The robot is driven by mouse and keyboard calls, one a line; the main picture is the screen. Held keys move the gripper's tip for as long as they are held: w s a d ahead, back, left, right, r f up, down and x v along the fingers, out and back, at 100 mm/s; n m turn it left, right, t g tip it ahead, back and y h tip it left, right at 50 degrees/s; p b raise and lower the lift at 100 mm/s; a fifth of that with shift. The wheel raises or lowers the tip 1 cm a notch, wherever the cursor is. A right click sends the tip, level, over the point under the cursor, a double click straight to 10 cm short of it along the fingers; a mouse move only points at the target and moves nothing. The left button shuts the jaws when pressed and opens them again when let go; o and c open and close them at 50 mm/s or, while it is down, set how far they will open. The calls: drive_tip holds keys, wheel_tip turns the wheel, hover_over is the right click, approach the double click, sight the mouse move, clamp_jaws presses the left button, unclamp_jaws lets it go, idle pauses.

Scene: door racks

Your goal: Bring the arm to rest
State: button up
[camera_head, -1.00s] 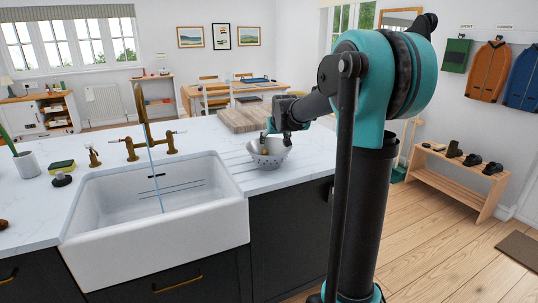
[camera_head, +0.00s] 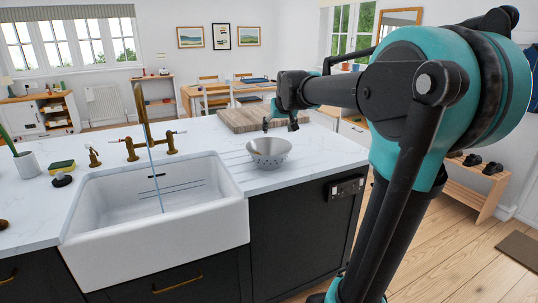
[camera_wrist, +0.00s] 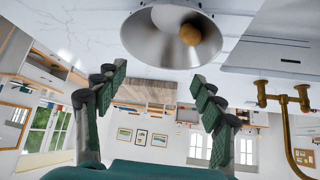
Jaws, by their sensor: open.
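My gripper (camera_head: 281,121) hangs above and slightly beyond the grey colander (camera_head: 268,153), clear of it, over the worktop right of the sink. In the wrist view my gripper (camera_wrist: 158,82) has its two green-padded fingers spread wide with nothing between them. The upside-down wrist view also shows the colander (camera_wrist: 155,42) past the fingertips, with a round brown item (camera_wrist: 187,35) in it. My arm reaches in from the right of the head view, bent at the elbow.
A white sink (camera_head: 150,210) with a brass tap (camera_head: 146,125) stands at left; a thin blue stream falls into it. A wooden board (camera_head: 247,118) lies behind the colander. A sponge (camera_head: 61,167) is at far left. A shoe rack (camera_head: 462,190) stands at right.

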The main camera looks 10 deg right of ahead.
drive_tip(key=shift+s+r, duration=0.35)
drive_tip(key=shift+r, duration=0.05)
drive_tip(key=shift+f, duration=0.1)
drive_tip(key=s+d+f+g, duration=0.1)
drive_tip(key=s+f+g, duration=0.1)
drive_tip(key=s+f, duration=1.3)
drive_tip(key=s+d+f+g, duration=0.2)
drive_tip(key=s+f, duration=1.3)
drive_tip(key=s, duration=0.2)
drive_tip(key=shift+d+m, duration=0.3)
